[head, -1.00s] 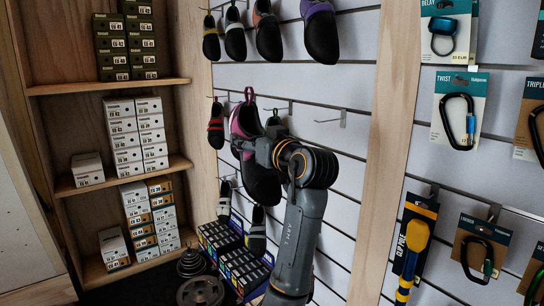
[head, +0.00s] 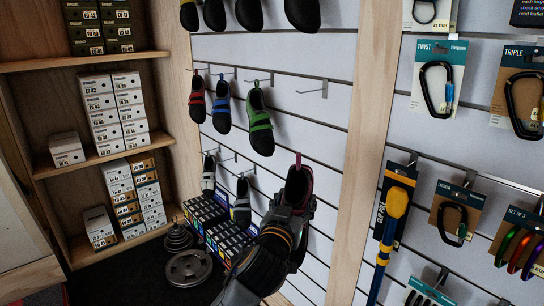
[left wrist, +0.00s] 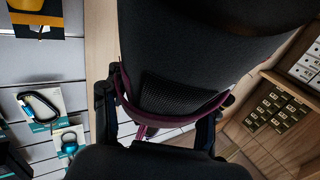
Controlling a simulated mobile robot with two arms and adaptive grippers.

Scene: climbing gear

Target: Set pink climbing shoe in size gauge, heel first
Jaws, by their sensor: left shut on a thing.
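The pink climbing shoe (head: 299,185), dark with a pink trim and heel loop, is held by my left gripper (head: 290,212) in the lower middle of the head view, in front of the slatted wall. The gripper hides much of it. In the left wrist view the shoe (left wrist: 190,45) fills the top middle, with its black mesh part and pink edging between the two fingers of the left gripper (left wrist: 158,118). I cannot make out the size gauge in either view. My right gripper is not in view.
Red, blue and green shoes (head: 260,125) hang on hooks; an empty hook (head: 312,90) is to their right. Small boxes (head: 222,240) and round metal plates (head: 188,268) stand low by the wall. Shelves of shoe boxes (head: 103,110) are left, carabiner cards (head: 440,85) right.

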